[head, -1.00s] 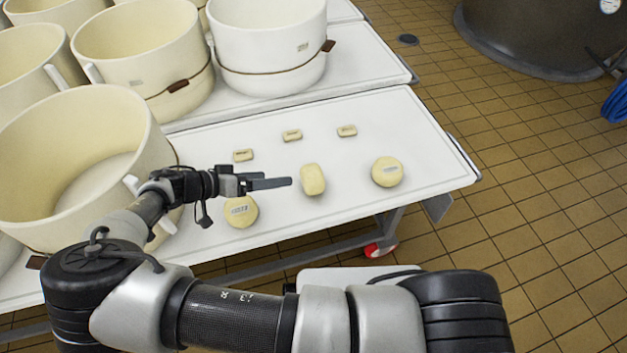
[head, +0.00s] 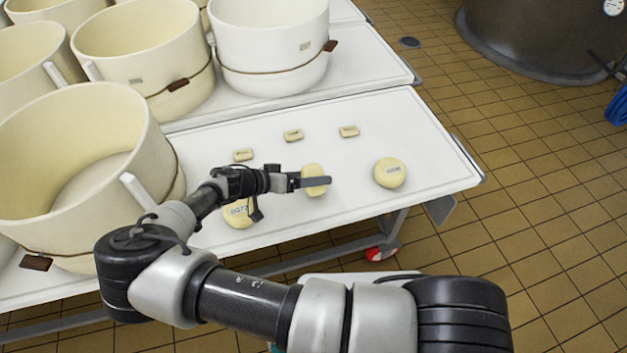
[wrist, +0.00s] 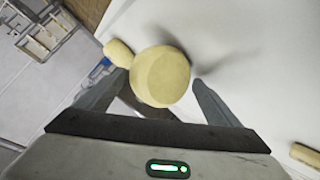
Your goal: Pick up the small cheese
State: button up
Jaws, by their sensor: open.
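The cheeses lie on a white table (head: 430,150). Three small bar-shaped cheeses sit in a back row: left (head: 243,154), middle (head: 293,135) and right (head: 348,131). In front are a round cheese (head: 238,216), partly hidden by my arm, an oblong cheese (head: 313,192) and another round cheese (head: 390,172). My gripper (head: 325,181) is open, and its finger crosses in front of the oblong cheese. In the wrist view a pale cheese (wrist: 160,75), seemingly the oblong one, shows between the open fingers. Contact cannot be told.
Large cream tubs (head: 85,150) crowd the left, and a white tub (head: 268,45) stands at the back. The table's right edge drops to a tiled floor (head: 530,200). In the wrist view another cheese (wrist: 118,52) lies beyond, and one (wrist: 305,155) is at the right.

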jog(key=c, duration=1.3)
jog(key=shift+o, duration=0.2)
notch_tip(320, 180, up, 10)
jog(key=shift+r+p, duration=0.1)
jog(key=shift+p, duration=1.1)
